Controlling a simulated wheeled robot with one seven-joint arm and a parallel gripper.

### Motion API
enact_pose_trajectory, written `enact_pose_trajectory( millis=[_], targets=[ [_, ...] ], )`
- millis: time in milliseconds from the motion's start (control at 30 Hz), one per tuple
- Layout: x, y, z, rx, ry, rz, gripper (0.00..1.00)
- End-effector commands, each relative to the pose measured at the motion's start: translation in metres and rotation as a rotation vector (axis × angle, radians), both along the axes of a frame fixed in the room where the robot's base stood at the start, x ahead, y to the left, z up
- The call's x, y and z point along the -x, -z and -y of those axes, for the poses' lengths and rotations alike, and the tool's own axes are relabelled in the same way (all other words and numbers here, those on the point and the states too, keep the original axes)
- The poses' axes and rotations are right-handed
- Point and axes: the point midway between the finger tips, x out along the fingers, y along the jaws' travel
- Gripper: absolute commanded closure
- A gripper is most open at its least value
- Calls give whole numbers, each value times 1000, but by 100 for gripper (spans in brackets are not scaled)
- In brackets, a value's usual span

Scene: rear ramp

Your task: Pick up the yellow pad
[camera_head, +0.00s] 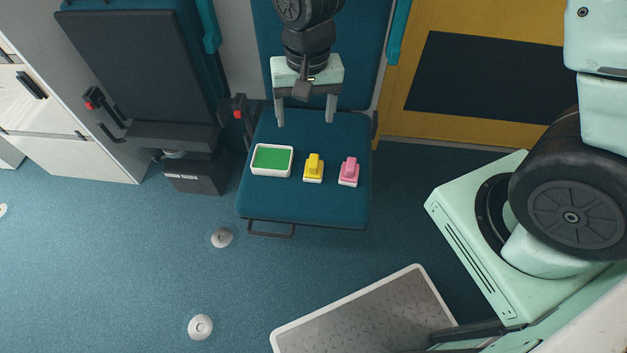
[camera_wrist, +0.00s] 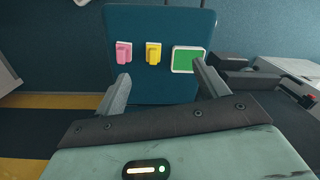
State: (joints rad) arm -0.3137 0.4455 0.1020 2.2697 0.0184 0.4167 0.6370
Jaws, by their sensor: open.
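The yellow pad (camera_head: 313,168) is a small block with a raised grip and a pale base. It rests on the blue seat (camera_head: 300,208), between a pink pad (camera_head: 348,172) of the same shape and a white-rimmed green tray (camera_head: 272,160). My gripper (camera_head: 305,118) is open and empty above the back part of the seat, behind the pads and apart from them. In the wrist view the yellow pad (camera_wrist: 153,53) lies beyond my fingertips (camera_wrist: 160,85), roughly centred between them, with the pink pad (camera_wrist: 124,52) left and the green tray (camera_wrist: 188,60) right.
The blue seat back (camera_head: 350,95) rises behind my gripper. A second, folded dark seat (camera_head: 135,70) with red-tipped levers stands at left. A yellow panel (camera_head: 480,60) is at back right. A grey ramp plate (camera_head: 365,315) lies in front. Open floor is at left.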

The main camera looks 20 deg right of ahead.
Motion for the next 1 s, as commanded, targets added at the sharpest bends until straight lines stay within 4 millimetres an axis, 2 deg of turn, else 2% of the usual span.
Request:
enact_pose_trajectory(
  millis=[33,100,200,433,800,1000],
  targets=[
    [-13,39,10,15,80,-7,27],
    [-27,65,21,30,168,-6,27],
    [-39,88,33,45,253,-2,27],
    [-45,115,40,55,298,0,27],
    [-45,191,39,54,296,-1,27],
    [-46,215,39,53,294,1,27]
  ],
)
